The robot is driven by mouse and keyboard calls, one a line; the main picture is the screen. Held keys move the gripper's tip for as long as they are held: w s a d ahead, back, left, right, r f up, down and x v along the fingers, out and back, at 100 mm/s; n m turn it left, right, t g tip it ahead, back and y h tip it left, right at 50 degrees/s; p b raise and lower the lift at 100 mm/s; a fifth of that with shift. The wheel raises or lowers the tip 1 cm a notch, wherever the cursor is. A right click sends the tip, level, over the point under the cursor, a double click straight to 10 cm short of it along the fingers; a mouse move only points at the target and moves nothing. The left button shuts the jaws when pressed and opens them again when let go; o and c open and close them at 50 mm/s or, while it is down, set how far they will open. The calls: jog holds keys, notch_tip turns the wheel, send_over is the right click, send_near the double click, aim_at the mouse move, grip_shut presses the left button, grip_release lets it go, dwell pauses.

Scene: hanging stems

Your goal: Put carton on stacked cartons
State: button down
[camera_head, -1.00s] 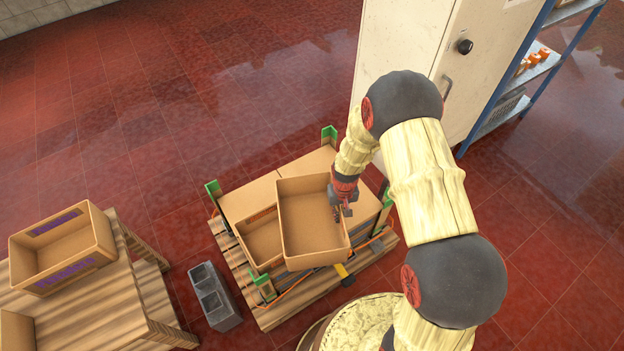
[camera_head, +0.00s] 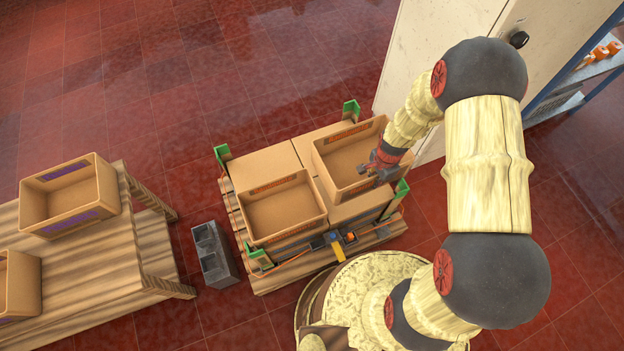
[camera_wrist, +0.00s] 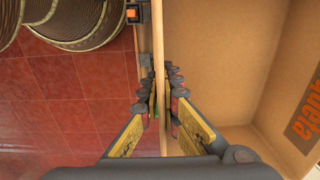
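An open brown carton (camera_head: 338,163) is at the back right of the stacked cartons (camera_head: 262,158), slightly turned. I cannot tell whether it rests on them. My gripper (camera_head: 371,172) is at its right wall. In the wrist view the fingers of my gripper (camera_wrist: 160,85) are closed on both sides of the wall of the carton (camera_wrist: 212,62), one inside and one outside. Another open carton (camera_head: 280,212) sits at the front left of the stack. The stack stands on a wooden pallet (camera_head: 236,222) with green corner posts.
A wooden table (camera_head: 95,262) at left holds an open carton (camera_head: 70,200) and part of another (camera_head: 18,285). A grey cinder block (camera_head: 213,255) stands between table and pallet. A white cabinet (camera_head: 445,40) and a blue-framed shelf (camera_head: 570,95) are behind my arm.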

jog(key=shift+f, duration=0.25)
notch_tip(320, 180, down, 18)
jog(key=b, duration=0.6)
jog(key=shift+r, duration=0.25)
jog(key=shift+f+b, duration=0.2)
jog(key=shift+b, duration=0.1)
jog(key=c, duration=2)
grip_release()
jog(key=shift+s, duration=0.1)
jog(key=shift+c, duration=0.2)
